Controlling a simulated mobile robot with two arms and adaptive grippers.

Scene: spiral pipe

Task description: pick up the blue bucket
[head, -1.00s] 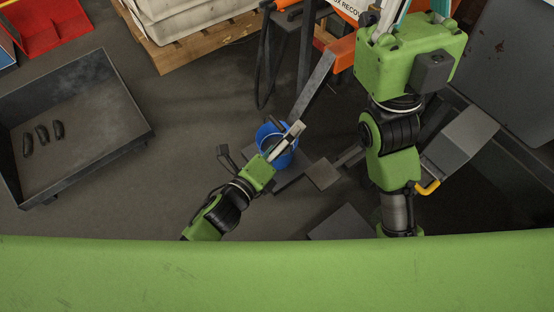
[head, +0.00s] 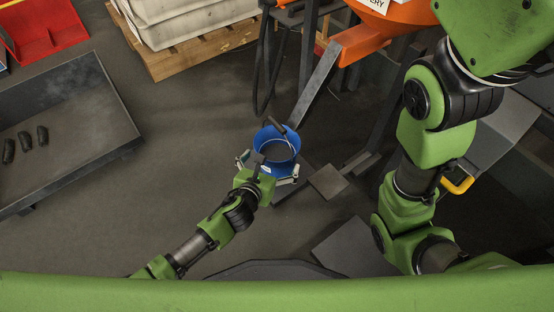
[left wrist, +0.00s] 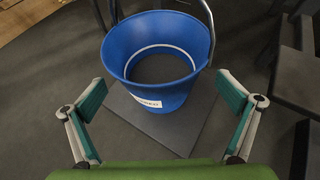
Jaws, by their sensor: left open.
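The blue bucket (head: 277,148) stands upright on a flat dark plate on the floor, in the middle of the head view. In the left wrist view the bucket (left wrist: 157,62) shows its open top, a pale ring inside, a white label on its near side and a metal handle at the right. My left gripper (head: 267,169) is open at the near side of the bucket. In the left wrist view its fingers (left wrist: 161,112) are spread wide, one on either side of the bucket's near part, with nothing between them touching. My right gripper cannot be made out in these frames.
A grey metal tray (head: 85,168) with several dark pieces stands at the left. A wooden pallet (head: 190,60) with pale sacks is at the back. Orange machinery (head: 360,42) with dark metal legs stands just behind and right of the bucket. Floor left of the bucket is clear.

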